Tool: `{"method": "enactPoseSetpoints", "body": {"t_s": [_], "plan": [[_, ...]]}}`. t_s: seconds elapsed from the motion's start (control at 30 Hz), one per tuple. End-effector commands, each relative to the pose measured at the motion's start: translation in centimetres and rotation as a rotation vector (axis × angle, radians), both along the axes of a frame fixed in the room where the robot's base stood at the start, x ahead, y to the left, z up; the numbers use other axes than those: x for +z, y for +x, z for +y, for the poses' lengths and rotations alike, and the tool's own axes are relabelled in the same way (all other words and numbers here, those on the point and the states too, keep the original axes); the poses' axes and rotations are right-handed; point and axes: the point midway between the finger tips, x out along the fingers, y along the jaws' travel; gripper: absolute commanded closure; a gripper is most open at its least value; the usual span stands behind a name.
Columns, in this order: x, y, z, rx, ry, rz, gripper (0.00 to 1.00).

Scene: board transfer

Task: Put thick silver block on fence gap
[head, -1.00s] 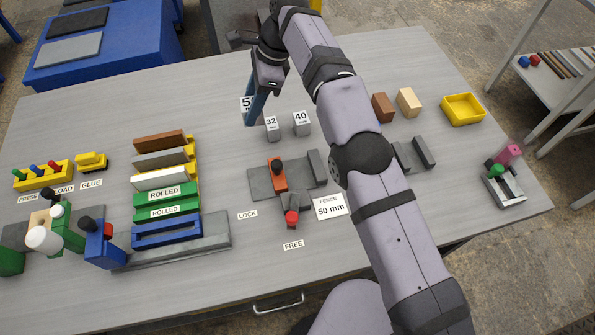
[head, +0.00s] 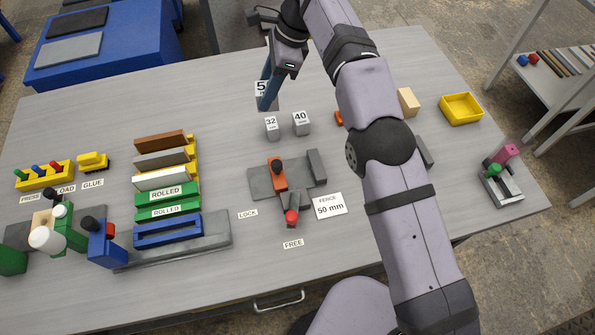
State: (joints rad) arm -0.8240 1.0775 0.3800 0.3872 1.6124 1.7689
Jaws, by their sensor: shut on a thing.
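My gripper (head: 266,103) is shut on the thick silver block (head: 260,88), whose label shows a "5"; the blue finger hides the rest of it. It is near the back of the table, behind the smaller blocks marked 32 (head: 271,127) and 40 (head: 301,123). I cannot tell how far it is above the table. The grey fence fixture (head: 260,184) lies nearer, at the table's middle. Its gap (head: 297,172) lies between an orange piece (head: 278,178) with a dark knob and an upright grey bar (head: 317,166). The gap looks empty.
A red-knobbed lever (head: 291,217) stands at the fixture's front, between the LOCK and FREE labels. A card (head: 329,206) reads "FENCE 50 mm". Stacked coloured bars (head: 165,196) lie to the left. My arm covers part of the right side, near a yellow tray (head: 461,109).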

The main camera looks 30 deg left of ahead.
Motion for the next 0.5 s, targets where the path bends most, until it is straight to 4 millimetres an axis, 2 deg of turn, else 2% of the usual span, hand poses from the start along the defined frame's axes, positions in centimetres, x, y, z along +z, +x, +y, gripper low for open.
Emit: {"method": "enactPoseSetpoints", "body": {"t_s": [0.23,0.5], "plan": [[1.0,0.3,-1.3,-0.022,0.003,-0.002,1.0],[1.4,0.3,-4.5,-0.069,0.002,-0.002,1.0]]}}
